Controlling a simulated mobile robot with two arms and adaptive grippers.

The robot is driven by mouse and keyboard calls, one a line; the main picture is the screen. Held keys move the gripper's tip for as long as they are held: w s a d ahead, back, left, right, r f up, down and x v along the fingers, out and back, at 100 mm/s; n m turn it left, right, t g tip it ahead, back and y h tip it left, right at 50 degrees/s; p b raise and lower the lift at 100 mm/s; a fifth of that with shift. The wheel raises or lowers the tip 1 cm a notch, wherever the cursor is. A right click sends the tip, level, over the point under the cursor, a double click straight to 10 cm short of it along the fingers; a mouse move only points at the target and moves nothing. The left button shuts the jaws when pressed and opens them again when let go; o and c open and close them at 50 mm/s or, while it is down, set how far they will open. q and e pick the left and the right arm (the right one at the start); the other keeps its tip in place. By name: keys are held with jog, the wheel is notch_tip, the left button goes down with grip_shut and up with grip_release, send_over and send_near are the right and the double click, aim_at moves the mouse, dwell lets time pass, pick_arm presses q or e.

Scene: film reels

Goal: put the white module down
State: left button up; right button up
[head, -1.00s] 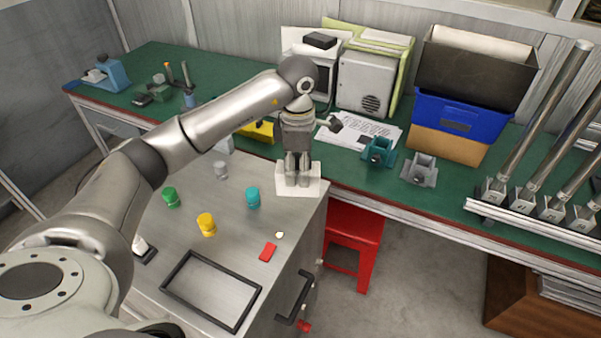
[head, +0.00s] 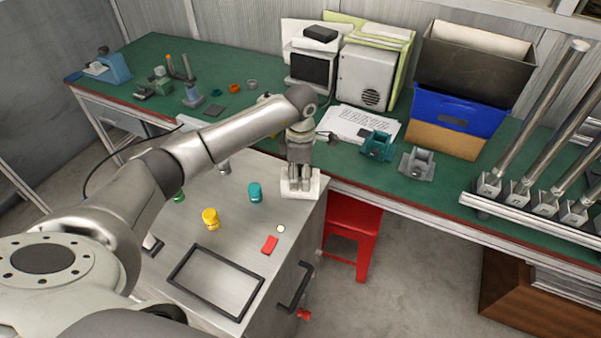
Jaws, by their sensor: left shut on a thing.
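The white module (head: 287,189) is a pale block over the far right corner of the grey metal cabinet top (head: 228,240). My left gripper (head: 299,183) points straight down from above and is shut on the module, its fingers covering the middle of it. The module looks level and very close to the cabinet top; I cannot tell whether its underside touches. My right gripper is not in view.
On the cabinet top stand a teal pot (head: 255,192) and a yellow pot (head: 211,219), with a red piece (head: 270,245) and a black-framed tray (head: 216,283) nearer. A green bench (head: 330,163) lies behind. A red stool (head: 352,225) stands right of the cabinet.

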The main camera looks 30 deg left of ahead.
pick_arm(q)
jog(key=shift+f, duration=0.1)
jog(key=o, duration=1.1)
jog(key=shift+r, duration=0.35)
notch_tip(320, 180, up, 10)
jog(key=b, duration=0.4)
jog(key=shift+r, duration=0.85)
